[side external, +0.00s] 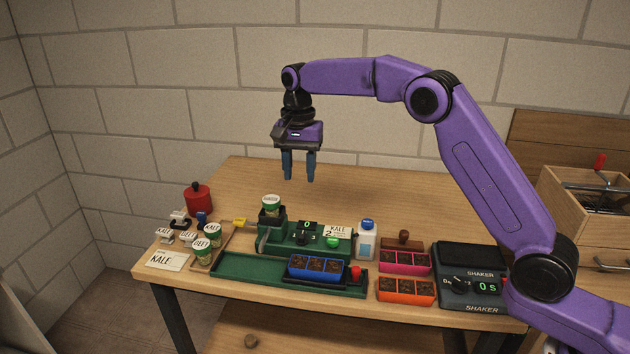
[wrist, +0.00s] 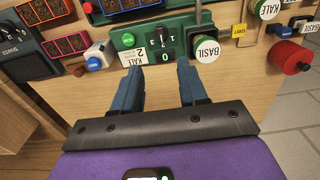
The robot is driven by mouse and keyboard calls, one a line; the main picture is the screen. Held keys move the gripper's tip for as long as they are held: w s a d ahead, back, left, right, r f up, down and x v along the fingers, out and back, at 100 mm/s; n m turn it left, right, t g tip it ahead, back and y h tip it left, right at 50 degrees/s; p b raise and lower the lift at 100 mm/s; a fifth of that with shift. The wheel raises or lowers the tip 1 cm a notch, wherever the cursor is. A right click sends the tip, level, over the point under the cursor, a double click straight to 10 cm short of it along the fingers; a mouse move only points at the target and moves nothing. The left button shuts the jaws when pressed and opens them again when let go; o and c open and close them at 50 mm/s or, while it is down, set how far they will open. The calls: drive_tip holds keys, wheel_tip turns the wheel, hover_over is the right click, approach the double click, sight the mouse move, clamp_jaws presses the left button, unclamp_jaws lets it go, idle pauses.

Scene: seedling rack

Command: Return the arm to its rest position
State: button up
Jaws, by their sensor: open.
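My gripper (side external: 299,180) hangs above the rear middle of the table, fingers pointing down, open and empty. In the wrist view its two blue fingers (wrist: 156,90) stand apart with nothing between them. My purple arm reaches up and over from the right. Below and in front of the gripper is the green seeder machine (side external: 290,238), showing 0 and a KALE 2 card (side external: 337,231). A green-lidded jar (side external: 271,204) sits in its holder at the left end; in the wrist view its lid (wrist: 207,49) reads BASIL. The gripper is clear of everything.
A blue seedling tray (side external: 317,267) lies on the green base (side external: 235,274). Pink (side external: 405,262) and orange (side external: 405,291) trays, a bottle (side external: 366,240) and the shaker (side external: 470,275) stand right. Seed jars (side external: 212,234) and a red canister (side external: 198,198) stand left. The table's rear is clear.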

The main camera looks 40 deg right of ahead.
drive_tip(key=shift+s, duration=0.1)
drive_tip(key=s+a+r+n, duration=0.2)
drive_tip(key=s+n, duration=0.9)
drive_tip(key=s, duration=1)
drive_tip(key=s+d+f+n, duration=0.2)
drive_tip(key=s+d+n, duration=0.3)
drive_tip(key=s, duration=0.6)
drive_tip(key=s+d+f+n, duration=0.3)
drive_tip(key=s+d+n, duration=0.2)
drive_tip(key=s, duration=0.6)
drive_tip(key=shift+s+d+f+n, duration=0.25)
drive_tip(key=shift+d+n, duration=0.05)
drive_tip(key=shift+d, duration=0.55)
